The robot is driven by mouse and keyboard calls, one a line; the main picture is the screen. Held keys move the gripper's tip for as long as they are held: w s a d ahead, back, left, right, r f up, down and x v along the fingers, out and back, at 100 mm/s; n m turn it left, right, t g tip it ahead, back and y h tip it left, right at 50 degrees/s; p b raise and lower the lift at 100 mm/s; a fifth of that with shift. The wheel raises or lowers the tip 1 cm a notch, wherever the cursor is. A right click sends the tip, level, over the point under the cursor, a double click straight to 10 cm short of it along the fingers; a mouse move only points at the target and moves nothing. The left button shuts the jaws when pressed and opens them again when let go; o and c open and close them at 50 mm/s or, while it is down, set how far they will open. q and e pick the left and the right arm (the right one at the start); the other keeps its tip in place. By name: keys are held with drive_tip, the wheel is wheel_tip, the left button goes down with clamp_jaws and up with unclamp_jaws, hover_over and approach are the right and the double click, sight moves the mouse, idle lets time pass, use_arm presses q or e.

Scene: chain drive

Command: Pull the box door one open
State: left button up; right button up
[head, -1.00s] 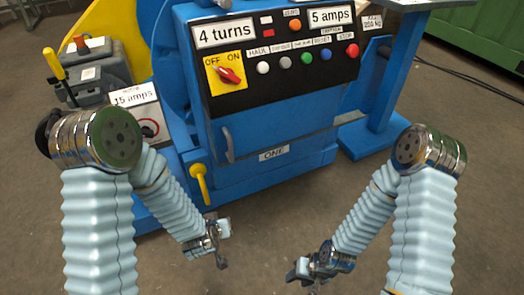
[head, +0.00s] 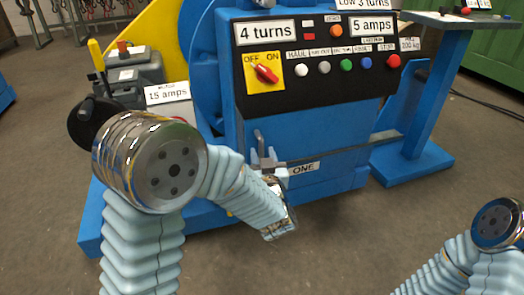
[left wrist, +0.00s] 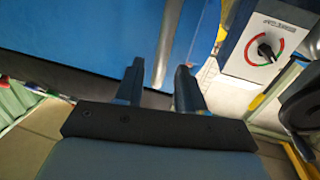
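The box door one (head: 330,125) is the blue front panel below the controls, with its grey upright handle (head: 260,143) at the left and the ONE label (head: 303,169) below. The door looks closed, though my arm hides its lower left part. My left gripper (head: 268,163) is at the handle. In the left wrist view its two fingers (left wrist: 158,88) are apart, with the grey handle bar (left wrist: 167,40) running between them. I see no clear grip on it. My right arm is at the lower right edge, and its gripper is out of view.
The control panel (head: 318,57) with a red switch and buttons is above the door. A motor dial (left wrist: 264,50) is at the right in the left wrist view. A blue stand (head: 415,110) is at the right. The floor in front is clear.

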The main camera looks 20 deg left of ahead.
sight(262, 151)
use_arm(q)
drive_tip(key=shift+x, duration=1.7)
drive_tip(key=shift+c, duration=0.3)
clamp_jaws()
